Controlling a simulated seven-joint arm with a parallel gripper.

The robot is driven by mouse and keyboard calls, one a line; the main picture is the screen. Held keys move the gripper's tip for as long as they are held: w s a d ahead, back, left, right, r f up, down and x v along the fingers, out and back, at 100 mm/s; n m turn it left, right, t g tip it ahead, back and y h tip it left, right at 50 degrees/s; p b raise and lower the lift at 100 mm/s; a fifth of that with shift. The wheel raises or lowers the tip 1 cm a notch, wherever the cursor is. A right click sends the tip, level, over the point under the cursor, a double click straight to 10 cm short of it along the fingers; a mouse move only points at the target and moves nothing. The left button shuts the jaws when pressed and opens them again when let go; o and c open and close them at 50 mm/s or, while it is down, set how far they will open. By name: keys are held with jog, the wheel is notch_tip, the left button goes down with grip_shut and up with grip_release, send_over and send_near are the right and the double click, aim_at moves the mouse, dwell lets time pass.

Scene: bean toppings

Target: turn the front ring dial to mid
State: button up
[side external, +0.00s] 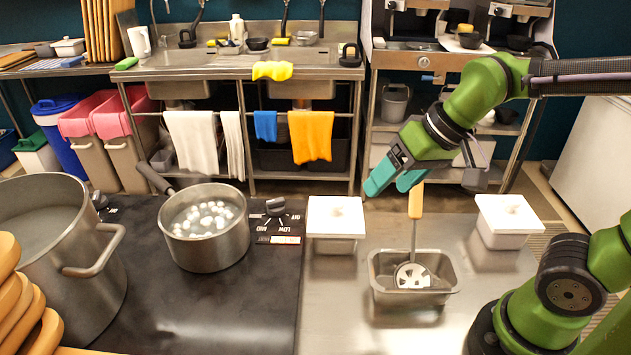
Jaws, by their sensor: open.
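A dark ring dial (275,206) sits on a black panel right of the saucepan, with OFF, LOW and MID printed around it. Which mark it points at is too small to tell. Another dark dial (98,199) shows at the far left, partly hidden by the big pot. The saucepan (207,248) holds pale round pieces in liquid on the black hob. My gripper (389,190) has teal fingers and is open and empty. It is raised to the right of the dial, apart from it, near the upright tool handle.
A white-lidded container (336,217) stands between the dial and my gripper. A metal tray (385,295) holds a slotted ladle (415,203) with an upright wooden handle. Another white-lidded container (509,216) is at the right. A big pot (75,275) fills the left.

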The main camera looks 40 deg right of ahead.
jog(key=w+a+f+g+h, duration=0.1)
jog(key=w+a, duration=0.3)
jog(key=w, duration=0.4)
jog(key=w+a+f+g+h, duration=0.1)
jog(key=w+a+h, duration=0.15)
jog(key=w, duration=0.45)
jog(key=m+t, duration=0.1)
jog(key=m, duration=0.1)
send_near(275, 200)
jog(key=shift+h, duration=0.35)
jog(key=x, duration=0.8)
jog(key=shift+a+f, duration=0.15)
jog(key=shift+a, duration=0.15)
jog(key=shift+c, duration=0.3)
jog(key=c, duration=1)
